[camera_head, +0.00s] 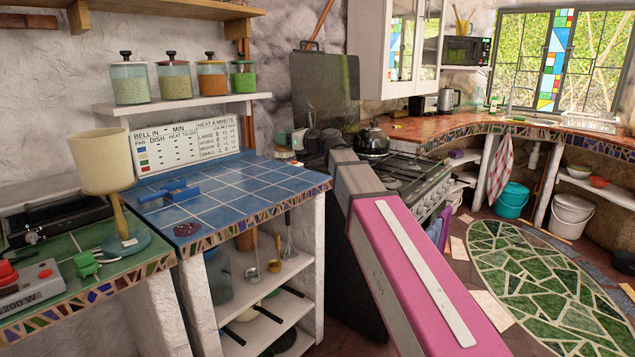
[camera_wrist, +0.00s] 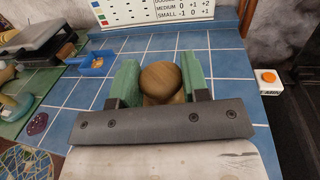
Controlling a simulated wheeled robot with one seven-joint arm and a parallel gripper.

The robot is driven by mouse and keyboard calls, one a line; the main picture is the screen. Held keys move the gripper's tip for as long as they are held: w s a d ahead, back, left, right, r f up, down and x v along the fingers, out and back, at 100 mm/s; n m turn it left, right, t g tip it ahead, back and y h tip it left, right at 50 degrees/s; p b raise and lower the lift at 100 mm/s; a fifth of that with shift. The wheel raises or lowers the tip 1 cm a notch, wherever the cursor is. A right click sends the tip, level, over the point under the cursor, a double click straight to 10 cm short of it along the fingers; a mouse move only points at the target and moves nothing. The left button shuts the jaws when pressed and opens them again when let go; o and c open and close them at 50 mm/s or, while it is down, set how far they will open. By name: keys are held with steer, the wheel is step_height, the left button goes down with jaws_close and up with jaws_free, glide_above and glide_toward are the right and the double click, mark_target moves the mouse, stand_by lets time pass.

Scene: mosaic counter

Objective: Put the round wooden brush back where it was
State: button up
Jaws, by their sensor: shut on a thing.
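The round wooden brush (camera_wrist: 163,78) sits between the green fingers of my gripper (camera_wrist: 161,86) in the wrist view, with its rounded brown top towards the camera. My gripper is shut on it, one finger at each side. Behind the brush lies the blue tiled counter (camera_wrist: 225,72), which also shows in the head view (camera_head: 235,190). The underside of the brush is hidden, so I cannot tell whether it touches the tiles.
A lamp (camera_head: 122,195) stands further left. A white box with an orange button (camera_wrist: 269,81) is at the right. The middle tiles are clear.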

steer(key=shift+d+r, duration=0.1)
steer(key=shift+d, duration=0.95)
steer(key=shift+w+d+f, duration=1.3)
steer(key=shift+w+f, duration=0.1)
steer(key=shift+f, duration=0.4)
steer(key=shift+w+d+f, duration=1.25)
steer(key=shift+w+f, duration=0.2)
steer(key=shift+f, duration=0.4)
steer(key=shift+w+d+f, duration=1.3)
steer(key=shift+w+f, duration=0.1)
steer(key=shift+f, duration=0.4)
steer(key=shift+f, duration=0.1)
steer(key=o, duration=0.9)
steer(key=shift+c, duration=0.2)
